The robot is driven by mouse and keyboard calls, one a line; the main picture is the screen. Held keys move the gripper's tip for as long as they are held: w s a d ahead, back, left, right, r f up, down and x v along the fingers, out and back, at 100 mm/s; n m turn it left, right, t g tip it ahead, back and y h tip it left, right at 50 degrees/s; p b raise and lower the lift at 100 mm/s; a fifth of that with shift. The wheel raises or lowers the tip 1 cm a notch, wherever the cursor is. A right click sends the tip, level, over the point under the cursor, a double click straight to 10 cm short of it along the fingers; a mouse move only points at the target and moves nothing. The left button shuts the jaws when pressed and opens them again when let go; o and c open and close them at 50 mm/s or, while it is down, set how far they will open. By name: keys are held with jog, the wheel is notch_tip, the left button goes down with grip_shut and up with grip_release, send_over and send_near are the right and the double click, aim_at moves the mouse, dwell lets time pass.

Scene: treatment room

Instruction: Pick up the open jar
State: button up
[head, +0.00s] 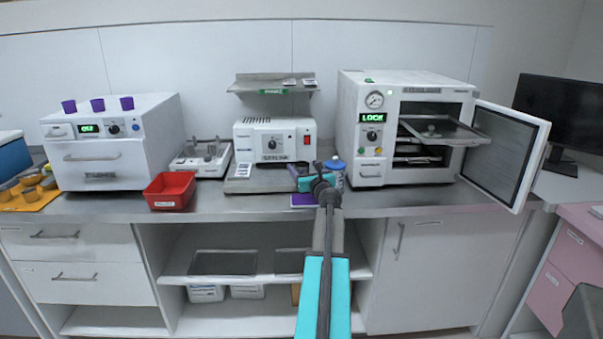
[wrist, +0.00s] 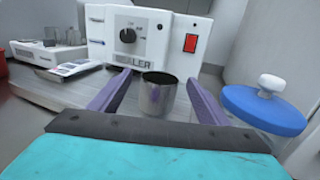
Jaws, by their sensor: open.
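A small open metal jar (wrist: 158,97) stands upright on the counter in the wrist view, its dark mouth facing up. My gripper (wrist: 160,82) is open, with one purple finger on each side of the jar and visible gaps to it. I see no contact. In the head view my gripper (head: 303,170) is over the counter in front of the sealer, and my arm hides much of that spot. I cannot make out the open jar there.
A jar with a blue lid (head: 337,163) stands close on the right; its lid and white knob (wrist: 265,108) show in the wrist view. The sealer (head: 275,142) stands behind. A red bin (head: 170,191) is left, and a sterilizer with its door open (head: 507,155) is right.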

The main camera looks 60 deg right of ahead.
jog(key=shift+w+d, duration=0.45)
jog(key=shift+w, duration=0.05)
jog(key=c, duration=1.2)
